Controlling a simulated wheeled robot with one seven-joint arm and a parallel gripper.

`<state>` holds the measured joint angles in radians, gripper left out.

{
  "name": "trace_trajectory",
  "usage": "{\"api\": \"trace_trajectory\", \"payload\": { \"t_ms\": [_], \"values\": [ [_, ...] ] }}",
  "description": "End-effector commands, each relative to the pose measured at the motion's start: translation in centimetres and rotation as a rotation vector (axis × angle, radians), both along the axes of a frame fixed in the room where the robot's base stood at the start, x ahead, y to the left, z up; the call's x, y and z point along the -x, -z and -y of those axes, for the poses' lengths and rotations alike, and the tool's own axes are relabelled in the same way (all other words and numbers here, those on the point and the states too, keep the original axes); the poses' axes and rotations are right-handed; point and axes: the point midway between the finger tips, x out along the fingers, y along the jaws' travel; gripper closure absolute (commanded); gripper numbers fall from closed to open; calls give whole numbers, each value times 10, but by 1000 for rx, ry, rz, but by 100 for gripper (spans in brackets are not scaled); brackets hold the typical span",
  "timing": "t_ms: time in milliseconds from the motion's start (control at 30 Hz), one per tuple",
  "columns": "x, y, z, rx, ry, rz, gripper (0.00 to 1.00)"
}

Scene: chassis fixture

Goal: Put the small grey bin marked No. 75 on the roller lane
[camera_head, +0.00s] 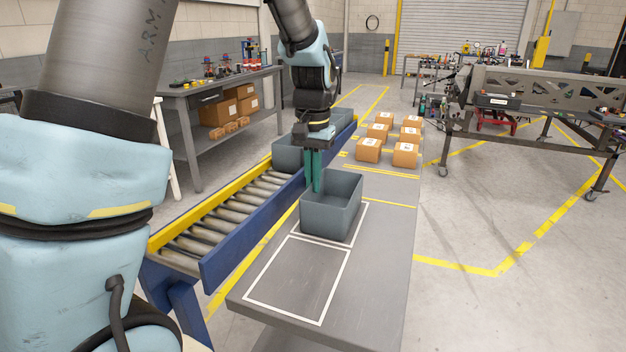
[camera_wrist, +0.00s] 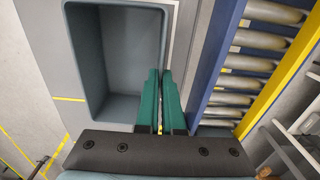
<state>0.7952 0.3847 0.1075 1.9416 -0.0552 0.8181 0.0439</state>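The small grey bin (camera_head: 333,218) is open-topped and looks empty. It stands on the grey table, over a white outlined square; no No. 75 mark is readable. My gripper (camera_head: 313,188) points down at the bin's lane-side wall. In the wrist view, my gripper's green fingers (camera_wrist: 160,72) are close together at that wall, one on the inner side and one on the outer, and look shut on it. The bin (camera_wrist: 75,80) fills the upper left there. The roller lane (camera_head: 228,212), with blue and yellow rails, runs left of the table.
Grey bins (camera_head: 289,155) stand farther up the lane, behind my gripper. A second white outlined square (camera_head: 298,278) on the table is empty. Several cardboard boxes (camera_head: 368,150) stand at the table's far end. The near rollers are bare.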

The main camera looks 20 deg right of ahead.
Motion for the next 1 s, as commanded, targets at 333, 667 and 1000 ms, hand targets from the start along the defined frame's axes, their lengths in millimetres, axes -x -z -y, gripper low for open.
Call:
{"api": "trace_trajectory", "payload": {
  "t_ms": [333, 667, 1000],
  "values": [
    [0, 0, 0, 0, 0, 0, 100],
    [0, -8, 0, 1, 0, 1, 100],
    [0, -41, 0, 1, 0, 1, 100]
  ]
}}
